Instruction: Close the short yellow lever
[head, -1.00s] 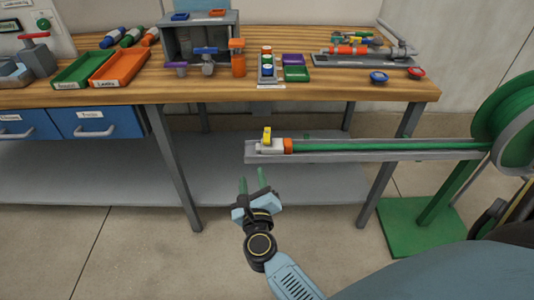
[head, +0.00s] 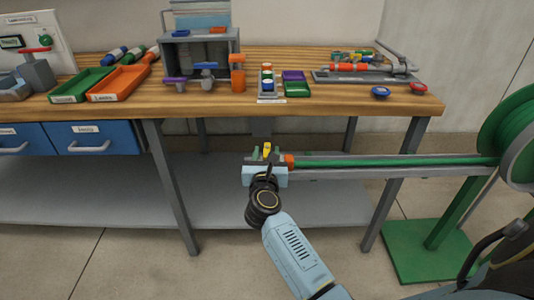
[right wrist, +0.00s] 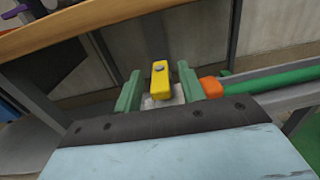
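The short yellow lever (head: 267,149) sits on top of a pale valve body at the left end of a grey rail, beside an orange fitting (head: 289,160). In the right wrist view the yellow lever (right wrist: 160,80) stands between the two green fingers of my right gripper (right wrist: 163,90). The fingers are apart, with a gap visible on each side of the lever. In the head view my right gripper (head: 267,160) is at the rail's end and hides most of the valve body. My left gripper does not show.
A green hose (head: 400,161) runs along the rail to a green reel (head: 508,125) on the right. The wooden workbench (head: 200,97) stands behind, with trays and small valves on it. A grey lower shelf (head: 80,200) lies below the bench top.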

